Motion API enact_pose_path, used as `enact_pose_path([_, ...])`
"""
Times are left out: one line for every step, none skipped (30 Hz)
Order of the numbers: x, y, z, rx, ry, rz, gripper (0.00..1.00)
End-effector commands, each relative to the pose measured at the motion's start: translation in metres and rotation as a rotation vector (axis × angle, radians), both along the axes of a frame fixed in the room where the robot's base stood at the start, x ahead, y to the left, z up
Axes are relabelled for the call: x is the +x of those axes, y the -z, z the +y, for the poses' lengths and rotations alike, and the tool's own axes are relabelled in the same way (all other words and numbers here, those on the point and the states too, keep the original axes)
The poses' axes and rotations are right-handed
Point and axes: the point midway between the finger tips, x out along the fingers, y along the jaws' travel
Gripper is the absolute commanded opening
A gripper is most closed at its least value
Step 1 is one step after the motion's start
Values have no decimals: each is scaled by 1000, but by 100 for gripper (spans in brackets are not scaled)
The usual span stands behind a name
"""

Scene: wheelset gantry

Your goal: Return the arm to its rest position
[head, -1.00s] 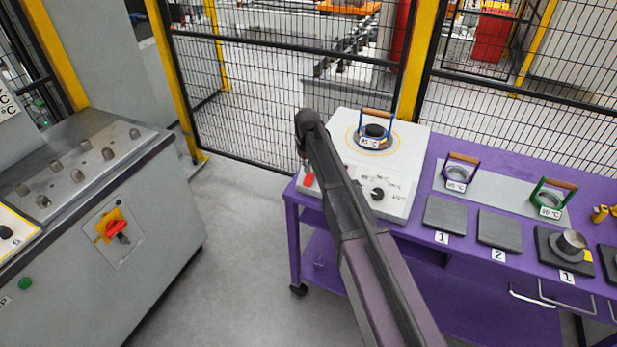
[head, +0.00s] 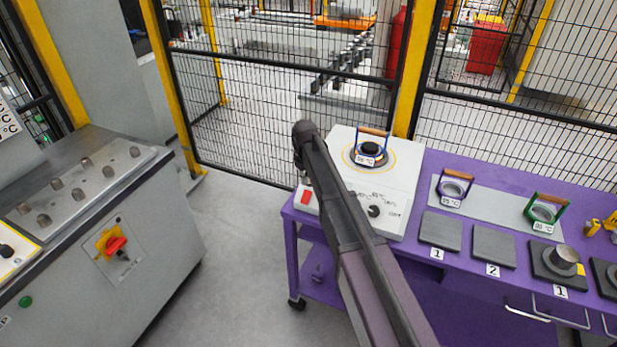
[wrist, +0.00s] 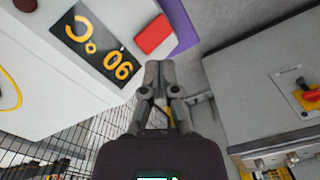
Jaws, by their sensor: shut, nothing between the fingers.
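My arm (head: 365,255) reaches up from the bottom of the head view, with its far end in front of the left side of the white heater unit. My gripper (wrist: 158,68) shows in the wrist view with its fingers together and nothing between them. In the head view the gripper itself is hidden behind the arm.
The white heater (head: 398,185) bears a blue-framed ring with a wooden handle (head: 372,146). The purple table (head: 490,168) holds a purple-framed ring (head: 453,187), a green-framed ring (head: 543,211) and dark plates. A grey cabinet (head: 150,235) stands left. Open floor (head: 240,240) lies between. Mesh fencing is behind.

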Motion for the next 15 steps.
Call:
enact_pose_path([0,0,0,0,0,0,0])
enact_pose_path([0,0,0,0,0,0,0])
enact_pose_path([0,0,0,0,0,0,0])
enact_pose_path([0,0,0,0,1,0,0])
enact_pose_path([-1,0,-1,0,2,0,0])
enact_pose_path([-3,0,-3,0,6,0,0])
enact_pose_path([-5,0,-5,0,10,0,0])
enact_pose_path([-7,0,-8,0,15,0,0])
enact_pose_path([-11,0,-13,0,25,0,0])
enact_pose_path([-14,0,-17,0,35,0,0])
enact_pose_path([-18,0,-22,0,47,0,0])
enact_pose_path([-25,0,-30,0,65,0,0])
enact_pose_path([-31,0,-37,0,79,0,0])
enact_pose_path([-37,0,-44,0,96,0,0])
enact_pose_path([-46,0,-55,0,122,0,0])
